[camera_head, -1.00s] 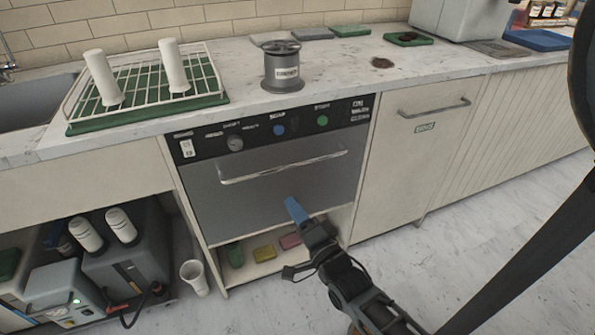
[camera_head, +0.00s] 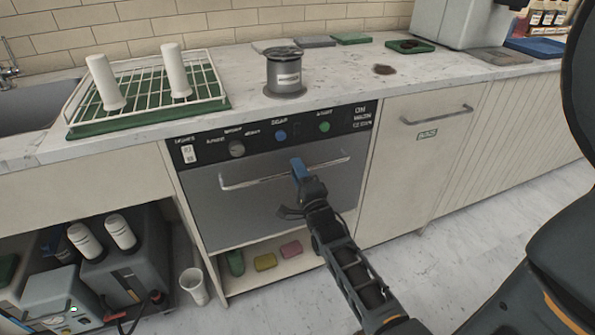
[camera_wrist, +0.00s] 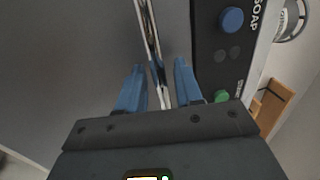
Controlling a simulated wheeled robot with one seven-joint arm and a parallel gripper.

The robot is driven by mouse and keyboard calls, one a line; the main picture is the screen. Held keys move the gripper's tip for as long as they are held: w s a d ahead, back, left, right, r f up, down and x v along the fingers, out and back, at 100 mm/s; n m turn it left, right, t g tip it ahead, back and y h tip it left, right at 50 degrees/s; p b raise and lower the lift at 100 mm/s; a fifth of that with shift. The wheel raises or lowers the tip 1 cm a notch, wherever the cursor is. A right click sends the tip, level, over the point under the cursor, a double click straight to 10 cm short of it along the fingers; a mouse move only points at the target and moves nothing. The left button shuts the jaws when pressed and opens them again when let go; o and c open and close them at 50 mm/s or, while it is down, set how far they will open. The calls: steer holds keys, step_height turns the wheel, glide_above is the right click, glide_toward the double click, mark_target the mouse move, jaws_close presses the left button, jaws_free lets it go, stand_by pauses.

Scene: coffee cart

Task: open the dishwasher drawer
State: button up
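The dishwasher drawer (camera_head: 250,205) is a grey metal front under a black control panel (camera_head: 275,134), and it looks closed. Its bar handle (camera_head: 250,181) runs across the upper front. My gripper (camera_head: 299,168) is at the right half of the handle, and its blue fingers overlap the bar in the head view. In the wrist view the two blue fingers (camera_wrist: 160,85) are apart, with the handle (camera_wrist: 150,38) running between them. Gaps show on both sides of the bar. Whether a finger touches it I cannot tell.
A grey canister (camera_head: 285,75) and a dish rack (camera_head: 150,90) with two white cylinders stand on the counter above. A white cup (camera_head: 194,286) stands at lower left. Floor to the right is clear.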

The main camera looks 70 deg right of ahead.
steer(key=shift+w+d, duration=0.1)
steer(key=shift+c, duration=0.3)
jaws_close()
